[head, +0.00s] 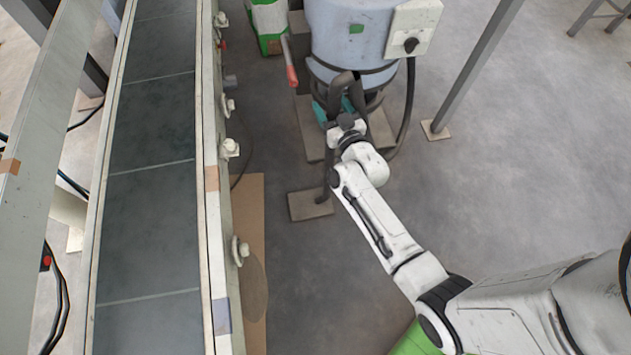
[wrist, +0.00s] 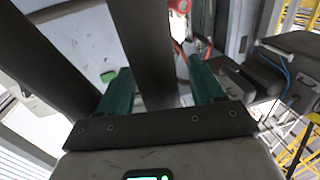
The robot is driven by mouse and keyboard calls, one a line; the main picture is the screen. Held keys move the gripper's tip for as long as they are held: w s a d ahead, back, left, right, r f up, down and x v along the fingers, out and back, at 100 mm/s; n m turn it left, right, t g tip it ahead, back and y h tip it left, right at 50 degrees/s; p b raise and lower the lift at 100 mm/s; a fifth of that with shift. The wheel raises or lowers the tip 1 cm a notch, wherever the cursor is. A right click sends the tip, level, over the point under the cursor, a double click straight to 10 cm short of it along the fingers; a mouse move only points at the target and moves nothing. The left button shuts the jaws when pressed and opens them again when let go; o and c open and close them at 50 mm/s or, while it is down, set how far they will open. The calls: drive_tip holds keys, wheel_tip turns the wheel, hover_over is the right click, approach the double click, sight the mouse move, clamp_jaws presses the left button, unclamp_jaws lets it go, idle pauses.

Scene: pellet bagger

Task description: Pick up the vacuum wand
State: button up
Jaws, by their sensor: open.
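The vacuum wand (head: 328,165) is a dark grey tube. In the head view it bends over near the blue-grey drum and runs down beside my gripper toward a flat plate on the floor. My gripper (head: 334,108) is at the tube's upper part, partly hidden by my wrist. In the wrist view the green fingers of my gripper (wrist: 158,72) are apart, with a dark tube (wrist: 145,45) standing between them. I cannot tell whether either finger touches it. A second dark length of tube (wrist: 45,60) passes outside the left finger.
The blue-grey drum (head: 348,35) with a white switch box (head: 412,27) stands just beyond my gripper. A conveyor (head: 150,230) runs along the left. A steel post (head: 474,70) stands at the right.

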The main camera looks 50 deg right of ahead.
drive_tip(key=shift+w+d, duration=0.2)
drive_tip(key=shift+w, duration=0.3)
drive_tip(key=shift+r, duration=0.1)
drive_tip(key=c, duration=1.1)
drive_tip(key=shift+c, duration=0.2)
drive_tip(key=shift+r, duration=0.2)
